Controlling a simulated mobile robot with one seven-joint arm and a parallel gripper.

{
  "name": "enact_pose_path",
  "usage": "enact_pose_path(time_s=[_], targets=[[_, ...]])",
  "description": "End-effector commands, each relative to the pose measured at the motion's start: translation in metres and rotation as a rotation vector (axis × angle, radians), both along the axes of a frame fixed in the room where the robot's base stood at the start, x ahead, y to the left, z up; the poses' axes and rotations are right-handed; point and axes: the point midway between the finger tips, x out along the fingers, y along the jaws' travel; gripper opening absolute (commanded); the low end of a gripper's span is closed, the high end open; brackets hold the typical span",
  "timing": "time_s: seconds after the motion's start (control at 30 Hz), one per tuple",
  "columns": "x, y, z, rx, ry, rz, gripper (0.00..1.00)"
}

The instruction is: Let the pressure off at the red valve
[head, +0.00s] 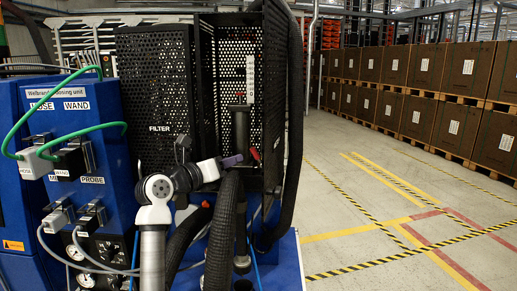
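A small red part (254,154), which looks like the red valve's handle, shows in front of the black perforated cage, right of a dark upright cylinder (240,130). Another small orange-red piece (206,204) sits lower, near the thick black hoses; I cannot tell what it is. My white and grey arm rises in front of the blue unit and bends right. My gripper (236,160) seems to be at its far end, close to the left of the red part. Its fingers are too small and dark to make out, and I cannot tell whether it touches anything.
A blue unit (110,190) with green tubes (60,75), plugs and gauges (80,252) stands left. A black cage door marked FILTER (158,85) stands beside it. Thick black hoses (222,235) hang around the arm. Taped floor (400,215) lies open right, before stacked boxes (465,70).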

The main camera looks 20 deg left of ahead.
Motion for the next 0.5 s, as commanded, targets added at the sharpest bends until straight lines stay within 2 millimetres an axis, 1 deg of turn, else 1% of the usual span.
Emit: enact_pose_path(time_s=[0.03,0.1,0.3,0.4,0.5], targets=[[0.011,-0.006,0.005,-0.003,0.001,-0.004,0.36],[0.026,-0.012,0.005,-0.002,0.002,-0.004,0.36],[0.064,-0.027,0.005,-0.001,0.002,-0.004,0.36],[0.077,-0.032,0.004,-0.001,0.002,-0.003,0.36],[0.087,-0.035,0.003,0.0,0.002,-0.002,0.36]])
